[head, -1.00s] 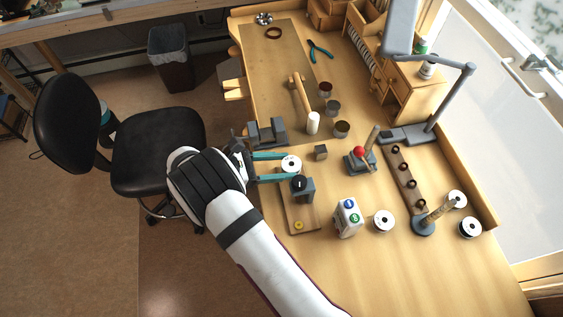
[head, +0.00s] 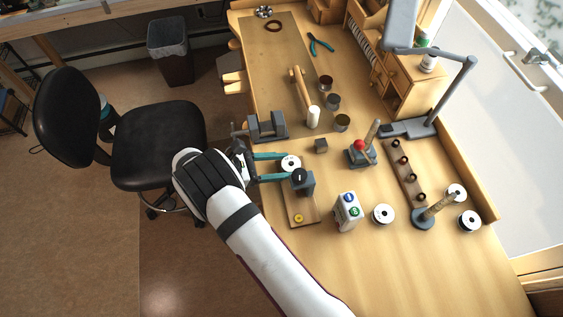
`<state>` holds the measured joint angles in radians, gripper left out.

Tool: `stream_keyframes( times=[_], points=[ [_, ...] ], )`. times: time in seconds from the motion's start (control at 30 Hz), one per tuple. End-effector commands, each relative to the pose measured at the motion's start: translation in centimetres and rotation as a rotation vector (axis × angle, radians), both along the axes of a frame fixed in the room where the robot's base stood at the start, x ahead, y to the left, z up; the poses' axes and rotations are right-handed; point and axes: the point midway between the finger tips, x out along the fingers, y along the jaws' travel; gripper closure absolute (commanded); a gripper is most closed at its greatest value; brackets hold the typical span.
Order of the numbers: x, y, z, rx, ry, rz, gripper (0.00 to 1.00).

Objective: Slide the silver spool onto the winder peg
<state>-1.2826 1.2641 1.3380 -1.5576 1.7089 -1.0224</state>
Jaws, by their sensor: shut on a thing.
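The silver spool (head: 291,163), a pale disc with a dark centre, is held between the teal fingers of my gripper (head: 287,166). My gripper is shut on it and reaches in from the left. The winder (head: 303,187) is a grey block with a round black part on top, on a wooden base board (head: 291,207) with a yellow piece at its near end. The spool is right beside the winder's far side in the picture. I cannot make out the peg, nor whether the spool touches it.
A white box with coloured buttons (head: 347,211) and another spool (head: 383,214) are to the right. A red-knobbed device (head: 362,152) stands further back. The near right table is clear.

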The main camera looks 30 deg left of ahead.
Motion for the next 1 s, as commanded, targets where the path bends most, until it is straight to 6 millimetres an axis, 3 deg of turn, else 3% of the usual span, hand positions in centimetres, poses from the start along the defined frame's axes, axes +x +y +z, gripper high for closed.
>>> stream_keyframes(
  times=[0.17, 0.2, 0.37, 0.83, 1.0],
  points=[
    [0.0, 0.0, 0.0, 0.0, 0.0, 0.0, 0.97],
    [0.0, 0.0, 0.0, 0.0, 0.0, 0.0, 0.34],
    [0.0, 0.0, 0.0, 0.0, 0.0, 0.0, 0.07],
    [-0.2, 0.2, 0.1, 0.001, -0.001, 0.001, 0.07],
    [-2.4, 2.2, 1.3, 0.004, -0.002, 0.005, 0.07]
  ],
)
